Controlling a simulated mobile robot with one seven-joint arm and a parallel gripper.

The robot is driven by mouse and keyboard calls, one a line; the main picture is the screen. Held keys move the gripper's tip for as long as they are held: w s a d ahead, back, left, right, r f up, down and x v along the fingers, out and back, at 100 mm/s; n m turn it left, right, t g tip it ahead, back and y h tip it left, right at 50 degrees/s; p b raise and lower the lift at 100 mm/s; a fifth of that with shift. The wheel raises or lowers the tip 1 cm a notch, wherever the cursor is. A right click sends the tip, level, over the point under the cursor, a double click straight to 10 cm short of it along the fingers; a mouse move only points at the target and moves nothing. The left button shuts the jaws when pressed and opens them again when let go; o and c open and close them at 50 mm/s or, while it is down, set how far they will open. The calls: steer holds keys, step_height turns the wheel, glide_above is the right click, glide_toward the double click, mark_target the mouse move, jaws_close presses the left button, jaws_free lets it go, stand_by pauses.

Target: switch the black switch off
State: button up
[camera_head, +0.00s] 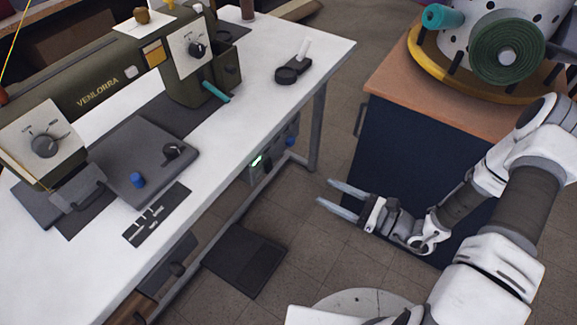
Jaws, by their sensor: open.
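A grey control box (279,153) hangs under the front edge of the white table. It bears a small green-lit part (256,162), a small dark part (267,164) and a blue part at its right end. The dark part may be the black switch, but it is too small to tell its shape or position. My gripper (325,192) is open and empty, right of and a little below the box. Its two fingers point left, apart from the box and the table.
A green VENLORRA sewing machine (97,95) with dials stands on the white table (325,55). A dark blue cabinet (400,150) is behind my gripper. A black pedal (245,260) lies on the floor.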

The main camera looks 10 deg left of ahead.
steer(key=b, duration=0.3)
glide_toward(269, 161)
steer(key=shift+m+t, duration=0.3)
steer(key=shift+m, duration=0.1)
steer(key=x, duration=0.7)
steer(key=shift+a+f, duration=0.1)
steer(key=shift+a, duration=0.3)
steer(key=shift+c, duration=0.3)
jaws_close()
